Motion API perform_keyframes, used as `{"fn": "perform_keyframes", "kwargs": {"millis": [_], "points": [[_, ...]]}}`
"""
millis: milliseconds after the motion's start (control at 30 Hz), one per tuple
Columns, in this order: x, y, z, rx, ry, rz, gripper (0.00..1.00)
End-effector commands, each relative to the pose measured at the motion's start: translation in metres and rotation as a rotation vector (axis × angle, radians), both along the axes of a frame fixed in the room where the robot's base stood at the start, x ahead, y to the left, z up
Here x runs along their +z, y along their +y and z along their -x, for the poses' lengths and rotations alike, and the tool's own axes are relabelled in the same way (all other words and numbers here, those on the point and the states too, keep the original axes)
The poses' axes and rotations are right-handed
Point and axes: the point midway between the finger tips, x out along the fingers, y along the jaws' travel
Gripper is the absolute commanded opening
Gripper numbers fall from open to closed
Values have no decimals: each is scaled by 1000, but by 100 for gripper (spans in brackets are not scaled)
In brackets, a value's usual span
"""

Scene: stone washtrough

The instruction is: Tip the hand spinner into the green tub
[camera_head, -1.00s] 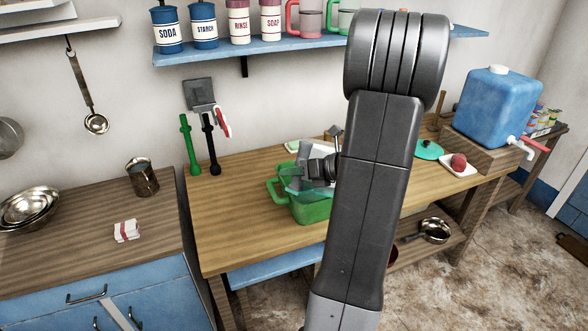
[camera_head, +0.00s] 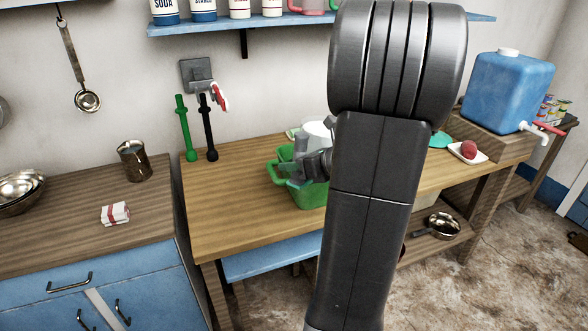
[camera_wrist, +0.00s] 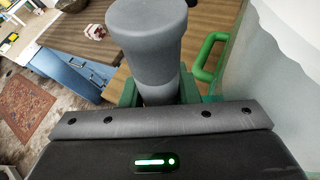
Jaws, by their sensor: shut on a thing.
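The green tub (camera_head: 307,197) stands on the wooden bench, partly hidden behind my arm. Its looped handle also shows in the wrist view (camera_wrist: 207,58). My gripper (camera_head: 308,165) is over the tub and is shut on a thick grey handle (camera_wrist: 147,45), which looks like part of the hand spinner. A pale round part (camera_head: 318,131), probably the spinner's body, shows just above my gripper. A pale translucent wall fills the right of the wrist view (camera_wrist: 283,85). My arm hides the rest, so the spinner's exact tilt and its contents cannot be told.
A blue water container (camera_head: 508,90) and a red ball on a white dish (camera_head: 468,151) are at the right. The bench's left front is clear.

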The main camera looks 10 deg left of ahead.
Motion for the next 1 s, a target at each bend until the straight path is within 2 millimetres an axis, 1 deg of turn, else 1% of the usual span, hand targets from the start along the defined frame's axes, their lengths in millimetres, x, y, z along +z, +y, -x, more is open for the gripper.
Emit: {"fn": "perform_keyframes", "kwargs": {"millis": [200,367,533,800,1000], "points": [[5,1,1,0,-7,0,0],[3,1,2,-1,-8,1,0],[-9,1,1,-1,-33,9,0],[-32,0,-1,-1,-126,37,0],[-41,-1,-2,-1,-180,53,0]]}}
